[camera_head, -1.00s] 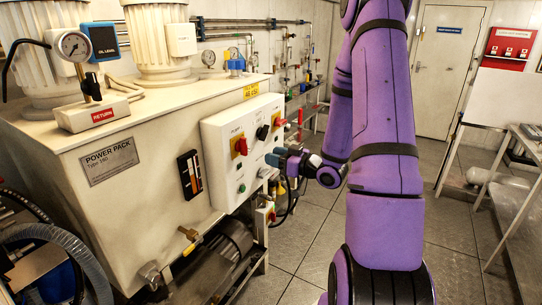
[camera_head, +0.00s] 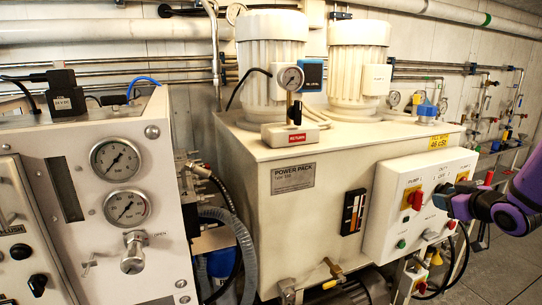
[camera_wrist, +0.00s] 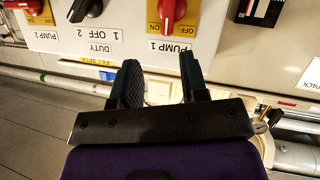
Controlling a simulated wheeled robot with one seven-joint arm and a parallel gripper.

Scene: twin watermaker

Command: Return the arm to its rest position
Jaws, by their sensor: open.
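My purple arm enters from the right edge in the head view. My gripper (camera_head: 445,196), with dark teal fingers, is in front of the right part of the power pack's white control panel (camera_head: 384,215). In the wrist view my gripper (camera_wrist: 160,72) shows two fingers apart with nothing between them. The panel appears upside down there, with the red PUMP 1 knob (camera_wrist: 172,12) and the black DUTY knob (camera_wrist: 86,8) just beyond the fingertips. No contact with the panel can be made out. Most of my arm is outside the head view.
The power pack cabinet (camera_head: 262,225) carries two ribbed white motors and a gauge (camera_head: 291,78). A second cabinet with two gauges (camera_head: 115,160) stands at the left, with hoses between. Pipes (camera_head: 440,70) run along the wall. Open floor (camera_head: 490,268) shows at the lower right.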

